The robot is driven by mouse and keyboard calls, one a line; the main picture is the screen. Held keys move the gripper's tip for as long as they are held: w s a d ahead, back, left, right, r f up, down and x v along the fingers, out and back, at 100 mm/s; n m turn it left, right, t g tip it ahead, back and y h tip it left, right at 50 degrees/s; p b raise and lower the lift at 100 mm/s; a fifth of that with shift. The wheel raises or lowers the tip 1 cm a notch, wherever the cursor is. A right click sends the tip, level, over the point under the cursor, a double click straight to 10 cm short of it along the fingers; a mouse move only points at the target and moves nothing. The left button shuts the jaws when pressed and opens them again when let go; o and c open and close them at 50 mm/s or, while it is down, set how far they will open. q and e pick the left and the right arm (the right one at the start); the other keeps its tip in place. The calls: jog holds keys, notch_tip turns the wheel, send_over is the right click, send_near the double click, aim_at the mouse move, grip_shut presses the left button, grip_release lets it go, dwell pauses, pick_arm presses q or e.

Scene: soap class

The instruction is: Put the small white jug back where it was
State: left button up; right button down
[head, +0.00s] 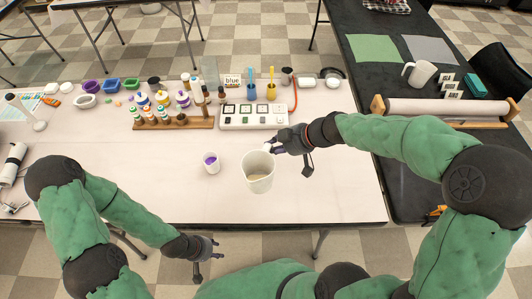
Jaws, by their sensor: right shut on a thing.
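A white jug (258,174) with a little beige stuff inside is near the middle of the white table (330,190), towards the front edge. My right gripper (274,147) is shut on its right side, at the handle, which the fingers mostly hide. The jug looks raised above the table, though its base is hard to judge. My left gripper (205,260) is empty, low in front of the table's front edge, with its fingers apart. Another white jug (421,73) stands on the black table at the right.
A small white cup (211,162) with purple inside stands just left of the held jug. A paper roll (445,107) lies on the black table (400,175). The white table's front left is clear.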

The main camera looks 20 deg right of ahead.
jog(key=shift+w+d+f+b, duration=0.7)
jog(key=shift+w+f, duration=1.4)
jog(key=shift+f, duration=0.05)
jog(key=shift+w+d+f+b, duration=0.75)
jog(key=shift+w+f, duration=1.35)
jog(key=shift+f, duration=0.05)
jog(key=shift+w+d+f+b, duration=0.7)
jog(key=shift+w+f, duration=1.4)
jog(key=shift+f, duration=0.05)
jog(key=shift+r, duration=0.1)
jog(key=shift+f, duration=0.2)
jog(key=c, duration=1.2)
grip_release()
jog(key=shift+r, duration=0.1)
